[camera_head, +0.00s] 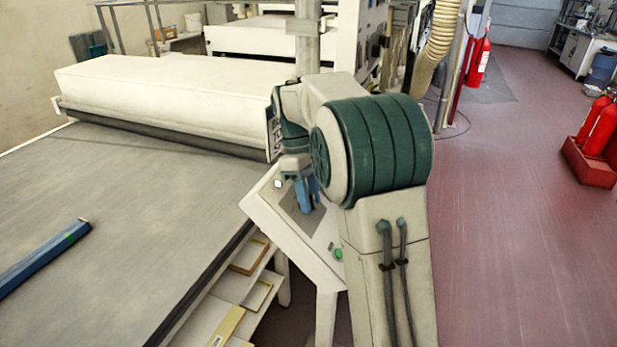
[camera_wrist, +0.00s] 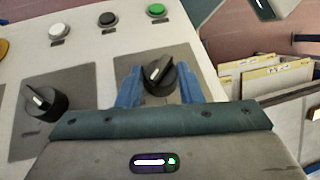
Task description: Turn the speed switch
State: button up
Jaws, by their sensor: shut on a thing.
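The wrist view shows a pale control panel (camera_wrist: 85,62) with two black rotary switches on grey plates. My gripper (camera_wrist: 158,72) has its blue fingers on both sides of the right switch (camera_wrist: 160,78), closed on it. The white pointer line on this switch leans a little. The other switch (camera_wrist: 42,100) stands free to the left, also with a white mark. I cannot read the labels, so I cannot tell which is the speed switch. In the head view my gripper (camera_head: 309,193) is over the sloping panel (camera_head: 262,208), and its fingers hide the switch.
A white button (camera_wrist: 59,31), a black button (camera_wrist: 107,20) and a green button (camera_wrist: 156,11) line the panel. The conveyor belt (camera_head: 130,210) lies left, with a blue bar (camera_head: 40,258) on it. Shelves with folders (camera_wrist: 275,80) are beside the panel. Open floor (camera_head: 510,220) lies right.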

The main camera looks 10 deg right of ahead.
jog(key=shift+w+d+m+g+y+p, duration=0.15)
jog(key=shift+m+g+y+p, duration=0.75)
jog(key=shift+p, duration=1)
jog(key=o, duration=1)
jog(key=shift+d+p+v, duration=0.2)
jog(key=shift+p+v, duration=1)
jog(key=shift+v, duration=5.65)
